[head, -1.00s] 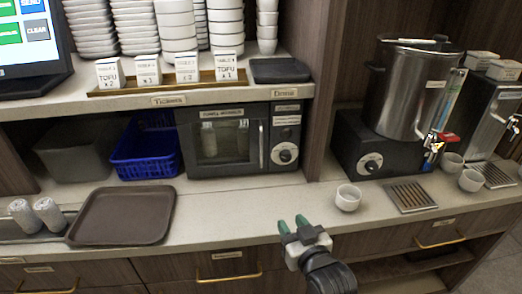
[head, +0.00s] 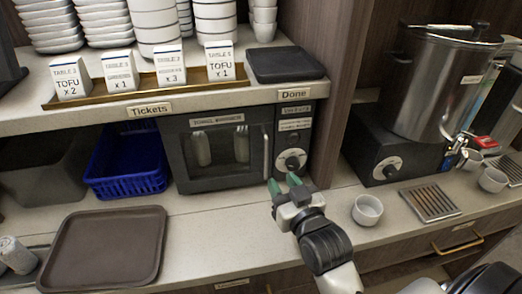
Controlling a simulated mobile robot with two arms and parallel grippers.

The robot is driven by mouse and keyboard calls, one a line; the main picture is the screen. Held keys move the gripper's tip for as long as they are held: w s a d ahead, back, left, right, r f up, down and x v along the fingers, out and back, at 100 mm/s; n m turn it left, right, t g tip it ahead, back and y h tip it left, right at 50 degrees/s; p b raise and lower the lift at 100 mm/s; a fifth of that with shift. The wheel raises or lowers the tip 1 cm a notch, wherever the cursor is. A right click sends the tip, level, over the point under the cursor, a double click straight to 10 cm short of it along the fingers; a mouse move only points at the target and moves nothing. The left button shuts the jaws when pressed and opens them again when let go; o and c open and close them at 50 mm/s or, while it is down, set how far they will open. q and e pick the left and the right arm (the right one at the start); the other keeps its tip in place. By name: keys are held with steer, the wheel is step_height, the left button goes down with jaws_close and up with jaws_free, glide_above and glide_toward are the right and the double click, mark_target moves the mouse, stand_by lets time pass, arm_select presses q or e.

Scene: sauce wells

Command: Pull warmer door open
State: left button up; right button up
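The towel warmer (head: 217,176) is a dark box with a glass door on the lower shelf. Its door (head: 223,150) looks shut, with two rolled white towels behind the glass. A pale vertical handle (head: 266,152) runs along the door's right edge, left of the knob panel (head: 293,138). My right gripper (head: 285,184) has green fingertips, held apart with nothing between them. It is in front of the warmer's lower right corner, below the knob and the handle. I cannot tell whether it touches the warmer. My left gripper is not in view.
A brown tray (head: 104,208) lies on the counter at left, below a blue basket (head: 128,166). A white cup (head: 367,210) stands right of my gripper. A dark wooden post (head: 345,90) separates the warmer from a large steel urn (head: 440,80).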

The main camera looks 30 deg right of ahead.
mark_target(267, 159)
steer(key=w, duration=0.2)
steer(key=w+p, duration=0.1)
steer(key=w, duration=0.1)
steer(key=shift+w+d+r, duration=0.1)
steer(key=shift+r, duration=0.25)
steer(key=w, duration=0.4)
steer(key=shift+w+d+f, duration=0.1)
steer(key=shift+f, duration=0.1)
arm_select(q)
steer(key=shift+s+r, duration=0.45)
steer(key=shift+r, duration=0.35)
arm_select(e)
steer(key=shift+w, duration=0.45)
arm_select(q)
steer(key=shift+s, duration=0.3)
arm_select(e)
jaws_close()
